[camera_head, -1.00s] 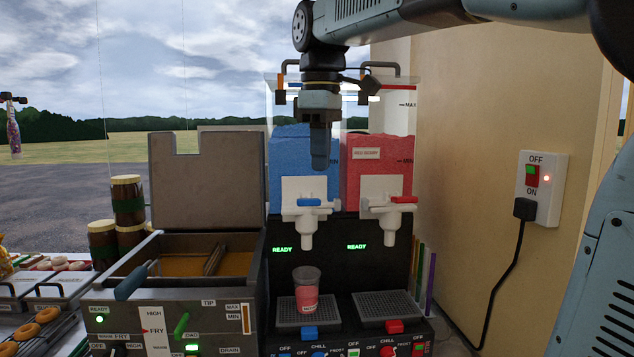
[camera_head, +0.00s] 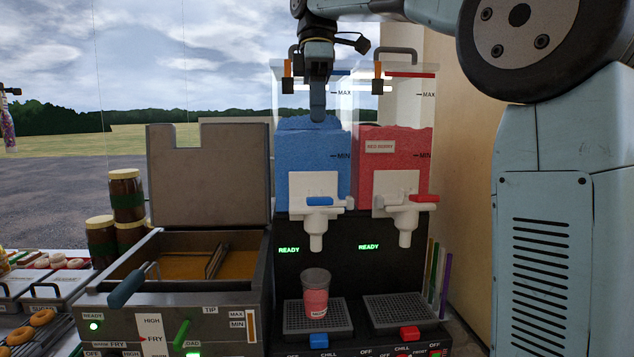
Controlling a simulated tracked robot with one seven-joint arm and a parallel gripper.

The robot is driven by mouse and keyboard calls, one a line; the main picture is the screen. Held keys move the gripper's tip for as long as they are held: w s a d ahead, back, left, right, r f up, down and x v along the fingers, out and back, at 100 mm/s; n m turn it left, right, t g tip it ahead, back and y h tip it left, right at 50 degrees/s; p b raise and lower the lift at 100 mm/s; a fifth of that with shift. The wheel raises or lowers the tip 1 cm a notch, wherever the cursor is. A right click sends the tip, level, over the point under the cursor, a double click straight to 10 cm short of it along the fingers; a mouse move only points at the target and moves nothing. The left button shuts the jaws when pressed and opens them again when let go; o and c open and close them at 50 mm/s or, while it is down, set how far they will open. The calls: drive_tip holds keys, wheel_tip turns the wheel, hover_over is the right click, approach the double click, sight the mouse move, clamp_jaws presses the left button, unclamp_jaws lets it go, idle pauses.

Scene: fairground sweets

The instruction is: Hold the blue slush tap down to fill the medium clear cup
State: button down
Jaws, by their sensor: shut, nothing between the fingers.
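The blue slush tank (camera_head: 313,160) stands left of the red one. Its white tap (camera_head: 315,215) has a blue lever (camera_head: 318,201) at the top. A clear cup (camera_head: 315,292) stands upright on the left drip tray (camera_head: 297,327), below the blue tap's nozzle. The cup has a pink-red band with a label or pink contents; I cannot tell which. My gripper (camera_head: 317,115) points down in front of the upper part of the blue tank, above the lever and apart from it. It is shut and empty.
The red slush tank (camera_head: 391,165) with a red-levered tap (camera_head: 424,198) is close on the right. A fryer (camera_head: 190,275) with a raised lid (camera_head: 208,177) stands to the left. Stacked jars (camera_head: 127,195) and doughnuts (camera_head: 42,317) are further left.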

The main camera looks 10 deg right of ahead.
sight(319, 198)
drive_tip(key=shift+f, duration=0.15)
drive_tip(key=f, duration=0.4)
drive_tip(key=s+f, duration=0.1)
drive_tip(key=f, duration=0.3)
drive_tip(key=s+f, duration=0.1)
drive_tip(key=f, duration=0.4)
drive_tip(key=shift+s, duration=0.25)
drive_tip(key=shift+f, duration=0.25)
